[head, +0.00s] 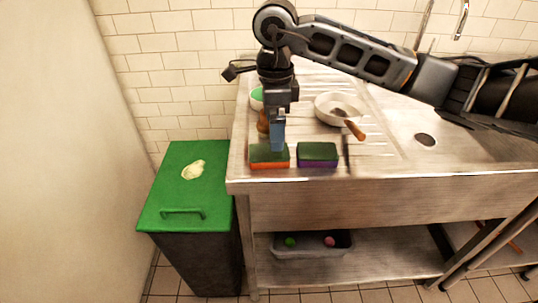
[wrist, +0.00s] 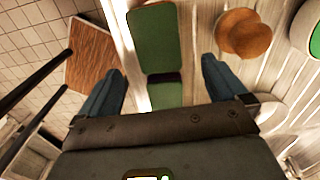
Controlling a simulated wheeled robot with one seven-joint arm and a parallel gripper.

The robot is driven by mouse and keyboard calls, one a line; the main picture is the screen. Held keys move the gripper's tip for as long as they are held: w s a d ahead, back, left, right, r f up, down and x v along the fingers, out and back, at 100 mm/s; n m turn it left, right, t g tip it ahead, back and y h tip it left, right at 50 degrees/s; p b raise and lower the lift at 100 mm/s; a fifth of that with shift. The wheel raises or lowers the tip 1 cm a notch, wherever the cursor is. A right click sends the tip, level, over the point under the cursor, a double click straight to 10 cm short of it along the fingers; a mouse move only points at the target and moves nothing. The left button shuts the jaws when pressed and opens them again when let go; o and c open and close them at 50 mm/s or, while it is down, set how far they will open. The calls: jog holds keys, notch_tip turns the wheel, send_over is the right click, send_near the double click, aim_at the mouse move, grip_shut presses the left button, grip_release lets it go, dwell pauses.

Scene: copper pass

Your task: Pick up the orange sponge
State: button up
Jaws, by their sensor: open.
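The orange sponge (head: 269,164) has a dark green top and lies near the front left edge of the steel counter. A purple sponge (head: 318,162), also green on top, lies just to its right. My gripper (head: 277,148) points down over the orange sponge and overlaps its back right part; I cannot tell its height above it. In the wrist view my gripper (wrist: 162,70) has its blue fingers wide apart, with nothing held.
A brown wooden object (head: 263,122) and a green-filled bowl (head: 256,97) stand behind the sponges. A white pan (head: 335,103) with a wooden handle sits behind right. A thin dark object (head: 346,153) lies right of the purple sponge. A green-lidded bin (head: 190,155) stands left.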

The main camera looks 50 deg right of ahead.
jog(key=shift+s+f+p, duration=0.2)
jog(key=shift+f+p, duration=0.6)
jog(key=shift+f, duration=2.7)
jog(key=shift+c, duration=0.4)
jog(key=c, duration=1)
jog(key=shift+r, duration=0.1)
jog(key=shift+r, duration=0.4)
jog(key=r, duration=0.1)
jog(key=r+b, duration=0.1)
jog(key=r, duration=0.1)
jog(key=shift+s+d+r, duration=0.15)
jog(key=shift+d+r, duration=0.1)
jog(key=shift+d, duration=0.15)
jog(key=s+d+r+b, duration=0.1)
jog(key=s+d+r, duration=0.1)
jog(key=s+d+r+b, duration=0.1)
jog(key=s+d+r, duration=0.1)
jog(key=s+d, duration=0.1)
jog(key=s+d+r+b, duration=0.1)
jog(key=s+d+r, duration=0.1)
jog(key=d, duration=0.1)
jog(key=shift+s+r, duration=0.15)
jog(key=shift+r, duration=0.2)
